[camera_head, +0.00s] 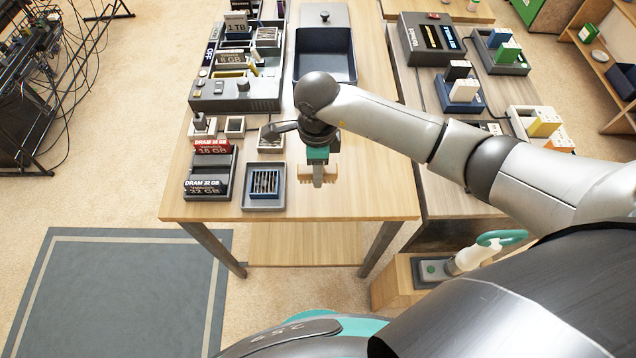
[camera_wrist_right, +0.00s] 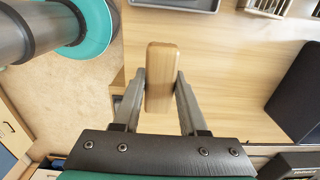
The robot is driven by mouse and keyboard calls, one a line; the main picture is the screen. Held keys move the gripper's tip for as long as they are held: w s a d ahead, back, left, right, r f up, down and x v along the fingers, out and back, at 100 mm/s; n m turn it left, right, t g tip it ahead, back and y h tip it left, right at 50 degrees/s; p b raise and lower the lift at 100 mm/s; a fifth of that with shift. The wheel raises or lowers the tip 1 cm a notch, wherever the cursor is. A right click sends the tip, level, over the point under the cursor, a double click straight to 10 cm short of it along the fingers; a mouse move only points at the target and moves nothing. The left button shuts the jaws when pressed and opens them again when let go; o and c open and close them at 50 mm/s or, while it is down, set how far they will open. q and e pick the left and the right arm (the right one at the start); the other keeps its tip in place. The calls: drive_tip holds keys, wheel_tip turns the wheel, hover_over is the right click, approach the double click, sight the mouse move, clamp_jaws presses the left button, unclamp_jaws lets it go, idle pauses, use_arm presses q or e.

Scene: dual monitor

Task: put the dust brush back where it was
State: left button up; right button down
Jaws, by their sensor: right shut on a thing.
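The dust brush (camera_head: 303,171) is a small light-wood piece in my right gripper (camera_head: 318,181), over the bare front part of the wooden table (camera_head: 370,195). In the right wrist view, its wooden body (camera_wrist_right: 161,62) sits between the two grey fingers of my right gripper (camera_wrist_right: 160,78), which are shut on it. Its bristles cannot be made out. How high it is above the tabletop is hard to tell. My left gripper is not in view.
A grey tray (camera_head: 281,200) with a slatted insert and DRAM holders (camera_head: 231,187) stand left of the gripper. A dark bin (camera_head: 324,68) lies behind. The table's front right is clear. A side table with drive docks (camera_head: 463,103) stands to the right.

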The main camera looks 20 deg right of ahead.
sight(318, 191)
wheel_tip(318, 191, down, 6)
drive_tip(key=shift+f+b, duration=0.1)
drive_tip(key=shift+b, duration=0.5)
drive_tip(key=shift+f, duration=0.15)
drive_tip(key=shift+c, duration=2.2)
unclamp_jaws()
drive_tip(key=shift+r, duration=0.25)
wheel_tip(318, 191, up, 12)
drive_tip(key=shift+p, duration=1.1)
